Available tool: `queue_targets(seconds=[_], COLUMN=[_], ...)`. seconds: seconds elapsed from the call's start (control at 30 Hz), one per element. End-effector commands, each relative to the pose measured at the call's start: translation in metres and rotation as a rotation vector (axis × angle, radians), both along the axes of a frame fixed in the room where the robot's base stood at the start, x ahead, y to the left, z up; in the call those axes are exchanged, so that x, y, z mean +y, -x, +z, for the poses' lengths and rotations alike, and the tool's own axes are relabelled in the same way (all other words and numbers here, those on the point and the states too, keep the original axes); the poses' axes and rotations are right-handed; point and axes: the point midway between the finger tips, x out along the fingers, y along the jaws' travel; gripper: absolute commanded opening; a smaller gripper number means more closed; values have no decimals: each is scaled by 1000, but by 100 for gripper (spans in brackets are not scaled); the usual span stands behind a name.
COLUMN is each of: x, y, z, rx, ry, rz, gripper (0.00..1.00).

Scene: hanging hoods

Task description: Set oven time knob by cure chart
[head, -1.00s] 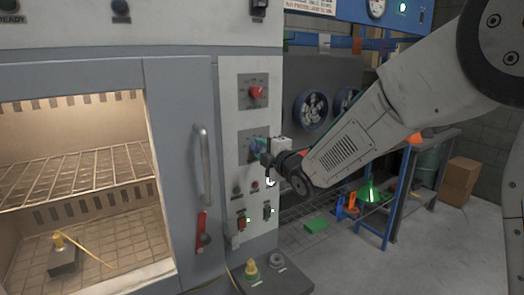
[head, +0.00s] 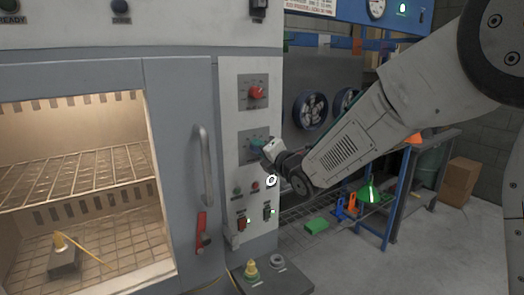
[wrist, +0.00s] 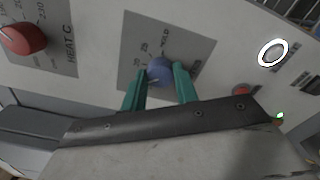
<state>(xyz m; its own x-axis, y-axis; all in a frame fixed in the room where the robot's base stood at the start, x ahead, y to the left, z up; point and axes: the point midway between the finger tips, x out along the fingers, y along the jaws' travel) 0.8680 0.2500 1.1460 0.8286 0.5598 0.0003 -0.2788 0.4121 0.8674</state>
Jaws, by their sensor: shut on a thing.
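The blue time knob (wrist: 159,70) sits on a grey dial plate (wrist: 125,75) on the oven's control panel. My gripper (wrist: 161,72) has its two teal fingers on either side of the knob and is shut on it. A pale mark shows on the knob's lower side in the wrist view. The dial lettering is partly legible, and I cannot tell the exact setting. In the head view my gripper (head: 261,146) covers most of this knob. The red heat knob (head: 256,91) is above it, and also shows in the wrist view (wrist: 22,38). I see no readable cure chart.
The oven (head: 180,90) has a vertical handle (head: 204,165) left of the panel. A ledge (head: 280,280) juts out lower down. Floor space is at the right.

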Motion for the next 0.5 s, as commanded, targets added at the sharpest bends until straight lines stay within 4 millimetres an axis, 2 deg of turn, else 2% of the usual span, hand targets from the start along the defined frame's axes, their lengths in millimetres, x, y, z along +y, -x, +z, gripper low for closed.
queue_targets(seconds=[0.37, 0.4, 0.47, 0.5], x=[0, 0, 0, 0], y=[0, 0, 0, 0], z=[-2, -2, -2, -2], rx=[2, 2, 2, 1], ry=[5, 5, 5, 4], rz=[0, 0, 0, 0], gripper=[7, 38, 51, 51])
